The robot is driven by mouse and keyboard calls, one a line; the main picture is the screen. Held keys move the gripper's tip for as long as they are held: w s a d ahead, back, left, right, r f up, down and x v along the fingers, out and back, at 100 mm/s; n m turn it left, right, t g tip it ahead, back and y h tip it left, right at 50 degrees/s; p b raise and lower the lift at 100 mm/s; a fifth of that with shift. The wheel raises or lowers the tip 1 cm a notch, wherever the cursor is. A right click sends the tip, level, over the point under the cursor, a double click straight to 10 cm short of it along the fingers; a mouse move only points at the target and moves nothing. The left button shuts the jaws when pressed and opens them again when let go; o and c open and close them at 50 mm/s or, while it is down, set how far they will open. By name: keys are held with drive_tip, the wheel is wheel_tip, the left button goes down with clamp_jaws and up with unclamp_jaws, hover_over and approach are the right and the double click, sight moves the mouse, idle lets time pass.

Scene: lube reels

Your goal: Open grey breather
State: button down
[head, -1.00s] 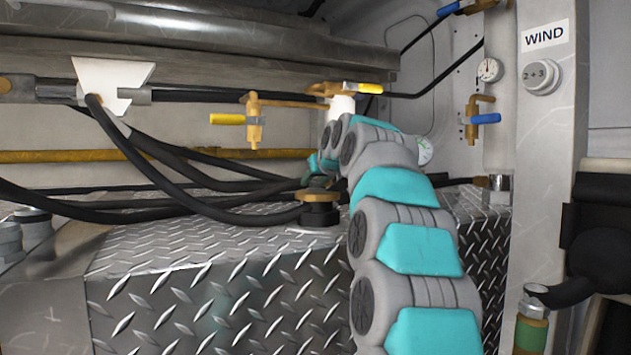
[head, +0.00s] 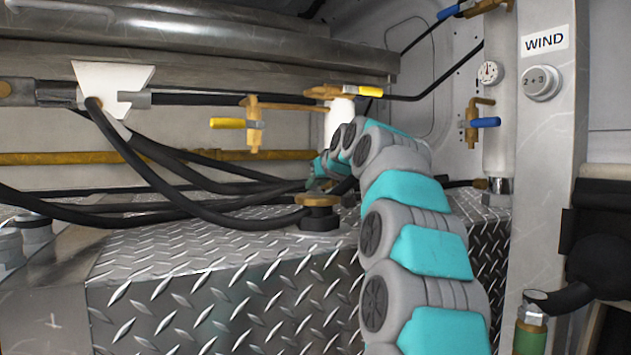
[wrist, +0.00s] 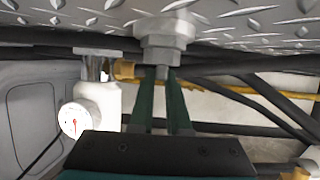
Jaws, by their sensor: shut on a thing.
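The grey breather (wrist: 167,32) shows in the wrist view as a stepped hex fitting against the diamond plate, with a narrower stem pointing toward my gripper. The two dark green fingers of my gripper (wrist: 162,78) are shut on that narrow stem, one on each side. In the head view my gripper (head: 316,182) is small and partly lost among the black hoses, just above and behind a brass cap on a black base (head: 319,210). I cannot make out the grey breather in the head view.
Black hoses (head: 200,212) loop across the diamond-plate box (head: 230,265) close to my gripper. A yellow-handled valve (head: 240,122) hangs behind. A white cylinder with a gauge (wrist: 72,119) stands beside my gripper in the wrist view. A metal post (head: 548,180) rises on the right.

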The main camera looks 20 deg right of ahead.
drive_tip(key=shift+n+y+p, duration=0.35)
drive_tip(key=shift+n+y, duration=0.25)
drive_tip(key=shift+y, duration=0.2)
drive_tip(key=c, duration=0.9)
unclamp_jaws()
drive_tip(key=shift+s, duration=0.1)
drive_tip(key=shift+v, duration=3.8)
